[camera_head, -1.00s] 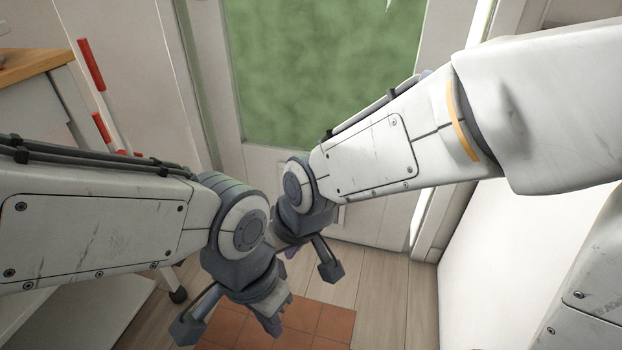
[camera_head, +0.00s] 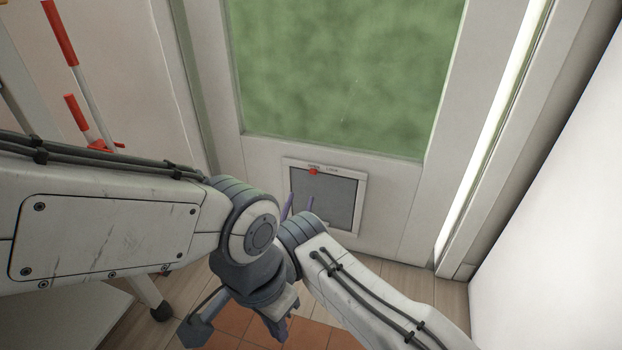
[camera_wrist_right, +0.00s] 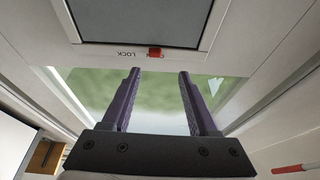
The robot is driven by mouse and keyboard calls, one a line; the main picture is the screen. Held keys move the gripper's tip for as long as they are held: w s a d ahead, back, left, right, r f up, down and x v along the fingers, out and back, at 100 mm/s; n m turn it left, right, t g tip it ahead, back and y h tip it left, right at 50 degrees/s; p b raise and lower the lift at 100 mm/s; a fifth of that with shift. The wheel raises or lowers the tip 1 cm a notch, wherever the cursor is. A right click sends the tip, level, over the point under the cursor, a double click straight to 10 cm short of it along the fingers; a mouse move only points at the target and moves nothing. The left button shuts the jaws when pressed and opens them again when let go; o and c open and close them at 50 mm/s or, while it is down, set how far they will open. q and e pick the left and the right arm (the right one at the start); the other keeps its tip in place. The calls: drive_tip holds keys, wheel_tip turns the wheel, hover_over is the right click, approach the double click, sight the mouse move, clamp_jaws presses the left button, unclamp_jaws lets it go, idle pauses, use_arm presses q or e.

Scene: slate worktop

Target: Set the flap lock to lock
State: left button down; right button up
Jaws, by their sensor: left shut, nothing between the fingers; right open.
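The flap lock is a small red slider (camera_head: 313,171) on the top edge of the pale frame of a grey flap (camera_head: 338,200) low in the door. It sits toward the left of that edge, under small lettering. In the right wrist view the slider (camera_wrist_right: 155,52) is beside the word LOCK, covering part of the other lettering. My right gripper (camera_head: 299,197) is open and empty, its purple fingers in front of the flap, below the slider in the head view. In the wrist view the fingertips (camera_wrist_right: 160,72) straddle the slider's line, apart from it. My left gripper (camera_head: 278,322) is shut and empty, lower down.
The white door (camera_head: 225,165) has a large green-looking pane (camera_head: 340,75) above the flap. Red-and-white poles (camera_head: 75,95) stand at the left. A white wall or panel (camera_head: 560,190) closes off the right. Terracotta tiles (camera_head: 305,332) lie on the wooden floor.

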sight(313, 174)
drive_tip(key=shift+h, duration=0.3)
drive_tip(key=b+x, duration=0.1)
drive_tip(key=x, duration=0.2)
drive_tip(key=b+x, duration=0.2)
drive_tip(key=x, duration=0.1)
drive_tip(key=b+x, duration=0.2)
drive_tip(key=x, duration=0.1)
drive_tip(key=shift+d+f, duration=0.25)
drive_tip(key=shift+d, duration=0.05)
drive_tip(key=shift+w+r, duration=0.25)
drive_tip(key=shift+w, duration=0.05)
drive_tip(key=shift+d, duration=0.1)
clamp_jaws()
idle(0.4)
